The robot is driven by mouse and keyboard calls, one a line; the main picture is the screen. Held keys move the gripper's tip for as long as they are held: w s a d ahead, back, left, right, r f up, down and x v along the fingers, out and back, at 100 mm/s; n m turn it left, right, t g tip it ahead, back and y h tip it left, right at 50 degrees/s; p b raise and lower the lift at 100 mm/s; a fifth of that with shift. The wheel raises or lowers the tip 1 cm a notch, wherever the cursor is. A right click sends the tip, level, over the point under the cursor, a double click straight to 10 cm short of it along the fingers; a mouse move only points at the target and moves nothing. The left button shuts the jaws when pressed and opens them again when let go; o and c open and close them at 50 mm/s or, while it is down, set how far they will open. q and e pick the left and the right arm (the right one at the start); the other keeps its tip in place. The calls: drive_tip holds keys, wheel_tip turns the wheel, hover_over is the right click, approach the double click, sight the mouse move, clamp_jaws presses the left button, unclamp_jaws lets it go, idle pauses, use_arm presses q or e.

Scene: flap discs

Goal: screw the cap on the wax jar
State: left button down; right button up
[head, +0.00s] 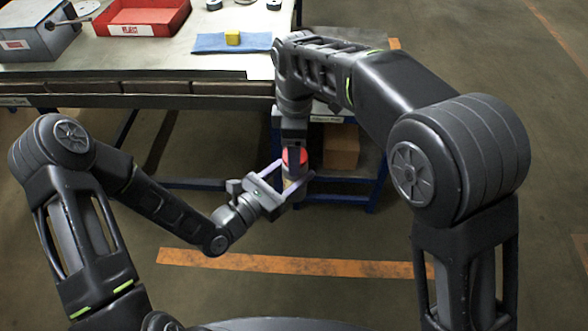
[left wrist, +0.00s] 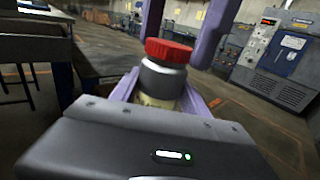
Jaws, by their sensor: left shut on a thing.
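The wax jar (left wrist: 160,82) has a grey upper part and a pale yellowish body. My left gripper (head: 291,179) is shut on the jar and holds it upright in the air, in front of the bench. The red cap (left wrist: 168,50) sits at the top of the jar; it also shows in the head view (head: 295,156). Whether its thread is engaged cannot be seen. My right gripper (left wrist: 190,45) points down from above, with its purple fingers at the cap. Whether those fingers touch the cap is unclear. The jar's lower part is hidden by my left gripper.
A cardboard box (head: 342,150) stands on a shelf below.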

drive_tip(key=shift+c, duration=0.2)
drive_tip(key=c, duration=1.4)
drive_tip(key=m, duration=0.4)
drive_tip(key=shift+m, duration=0.4)
drive_tip(key=m, duration=1.3)
drive_tip(key=o, duration=1.5)
